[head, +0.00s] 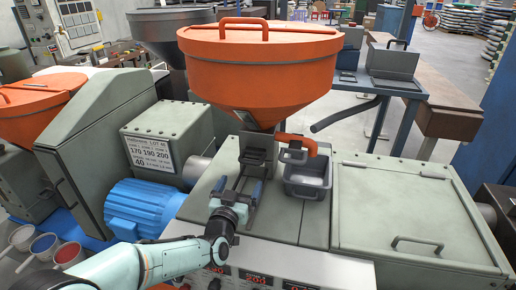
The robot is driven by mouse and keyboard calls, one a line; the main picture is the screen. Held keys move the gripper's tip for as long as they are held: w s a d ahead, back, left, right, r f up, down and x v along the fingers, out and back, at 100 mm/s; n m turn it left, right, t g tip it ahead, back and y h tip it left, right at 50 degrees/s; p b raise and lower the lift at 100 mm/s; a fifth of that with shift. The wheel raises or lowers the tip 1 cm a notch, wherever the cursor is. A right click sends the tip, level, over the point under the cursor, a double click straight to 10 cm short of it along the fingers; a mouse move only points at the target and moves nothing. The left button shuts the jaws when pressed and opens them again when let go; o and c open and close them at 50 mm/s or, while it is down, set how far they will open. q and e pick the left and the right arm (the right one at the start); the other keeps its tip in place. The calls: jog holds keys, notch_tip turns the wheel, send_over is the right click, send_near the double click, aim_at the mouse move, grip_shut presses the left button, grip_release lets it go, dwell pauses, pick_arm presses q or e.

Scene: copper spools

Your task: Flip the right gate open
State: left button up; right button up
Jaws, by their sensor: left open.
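My left gripper (238,186) is open and empty over the grey-green machine top, its two blue-sided fingers pointing away from me. Just beyond its fingertips, a dark grey gate-like block (258,154) sits under the neck of the orange hopper (260,75). To its right, an orange elbow pipe (300,142) with a small grey flap (292,156) stands above a grey open bin (308,181). I cannot tell which part is the right gate. I see no contact between the fingers and these parts. My right gripper is not in view.
A closed flat lid (395,205) with a bar handle (418,245) covers the right side of the machine. A blue motor (145,207) and a labelled grey box (160,140) lie left of my arm. A dark curved bar (345,115) sticks out behind the bin.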

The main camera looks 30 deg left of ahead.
aim_at(249, 163)
pick_arm(q)
jog(key=p+x, duration=0.3)
jog(key=x, duration=1)
jog(key=shift+r, duration=0.2)
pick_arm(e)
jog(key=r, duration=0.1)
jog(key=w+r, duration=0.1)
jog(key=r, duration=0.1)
pick_arm(q)
jog(key=shift+c, duration=0.3)
